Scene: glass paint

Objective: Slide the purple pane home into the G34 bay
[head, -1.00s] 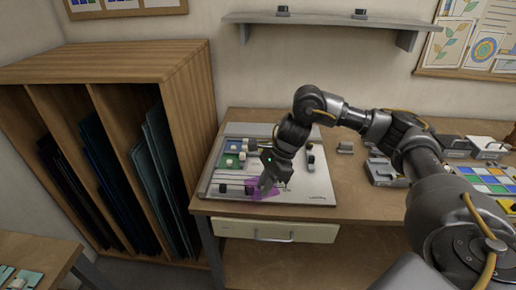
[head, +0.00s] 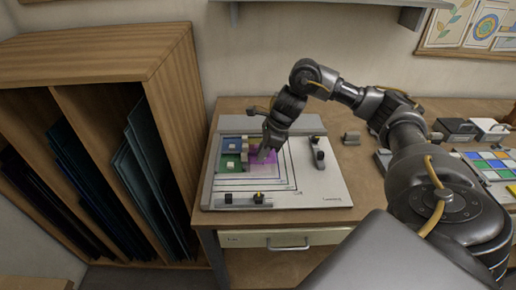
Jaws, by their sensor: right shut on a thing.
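The purple pane (head: 265,168) is over the white assembly board (head: 325,190), its left edge close to the blue pane (head: 230,143) and the green pane (head: 228,162). I cannot tell whether it touches them or lies fully flat. My right gripper (head: 266,152) is shut on the purple pane from above and hides part of it. Nested printed corner lines run around the panes on the board. The G34 label cannot be read, so I cannot tell which bay is G34. My left gripper is not in view.
Small pale blocks (head: 244,158) sit by the panes. Dark stops stand at the board's front (head: 258,198) and right (head: 318,150). A tray of coloured tiles (head: 490,165) lies on the bench at right. The board's front right is clear.

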